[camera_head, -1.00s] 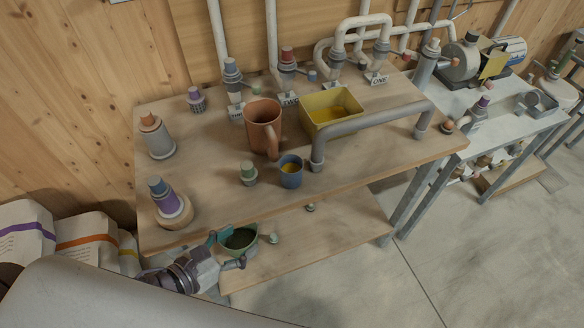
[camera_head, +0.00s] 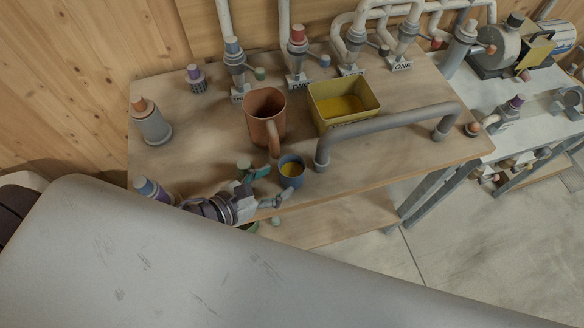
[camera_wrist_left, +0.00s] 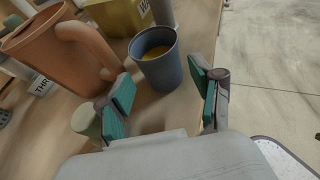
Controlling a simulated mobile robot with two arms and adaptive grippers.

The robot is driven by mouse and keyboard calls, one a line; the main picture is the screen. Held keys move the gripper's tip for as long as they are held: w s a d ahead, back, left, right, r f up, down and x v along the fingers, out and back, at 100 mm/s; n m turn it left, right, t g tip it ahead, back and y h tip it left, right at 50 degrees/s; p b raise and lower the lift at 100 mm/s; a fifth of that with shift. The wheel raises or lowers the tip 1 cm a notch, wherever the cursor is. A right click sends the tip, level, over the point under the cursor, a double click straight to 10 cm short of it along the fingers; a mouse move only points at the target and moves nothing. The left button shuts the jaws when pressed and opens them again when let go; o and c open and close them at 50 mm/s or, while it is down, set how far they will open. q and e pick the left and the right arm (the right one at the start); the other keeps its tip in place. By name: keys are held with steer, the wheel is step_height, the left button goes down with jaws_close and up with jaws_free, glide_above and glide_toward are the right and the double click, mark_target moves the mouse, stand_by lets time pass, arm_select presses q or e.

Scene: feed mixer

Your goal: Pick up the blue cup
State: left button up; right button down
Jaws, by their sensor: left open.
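The blue cup (camera_head: 291,172) stands upright near the front edge of the wooden table, with yellow contents inside. In the left wrist view the blue cup (camera_wrist_left: 157,66) is just beyond the fingertips, roughly centred between them. My left gripper (camera_head: 268,187) is at the table's front edge, to the left of and nearer than the cup. In the left wrist view the left gripper (camera_wrist_left: 163,97) has its teal-padded fingers spread wide, with nothing between them. My right gripper is not in view.
An orange-brown pitcher (camera_head: 265,118) stands close behind the cup, to its left. A yellow bin (camera_head: 343,106) and a grey pipe rail (camera_head: 390,134) are behind and to the right. A small green-capped piece (camera_wrist_left: 86,118) sits beside the left finger.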

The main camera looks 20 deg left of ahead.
mark_target(282, 177)
arm_select(q)
steer(key=x, duration=0.3)
steer(key=shift+a, duration=0.15)
steer(key=shift+p+x, duration=0.35)
steer(key=shift+x, duration=0.65)
steer(key=x, duration=0.3)
steer(key=shift+w+f, duration=0.1)
steer(key=shift+w, duration=0.15)
steer(key=shift+w+d+f, duration=0.1)
steer(key=shift+w+d, duration=0.05)
steer(key=shift+d, duration=0.2)
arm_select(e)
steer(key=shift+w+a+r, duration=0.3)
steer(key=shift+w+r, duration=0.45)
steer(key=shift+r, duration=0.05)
arm_select(q)
steer(key=c, duration=0.7)
steer(key=shift+c, duration=1.1)
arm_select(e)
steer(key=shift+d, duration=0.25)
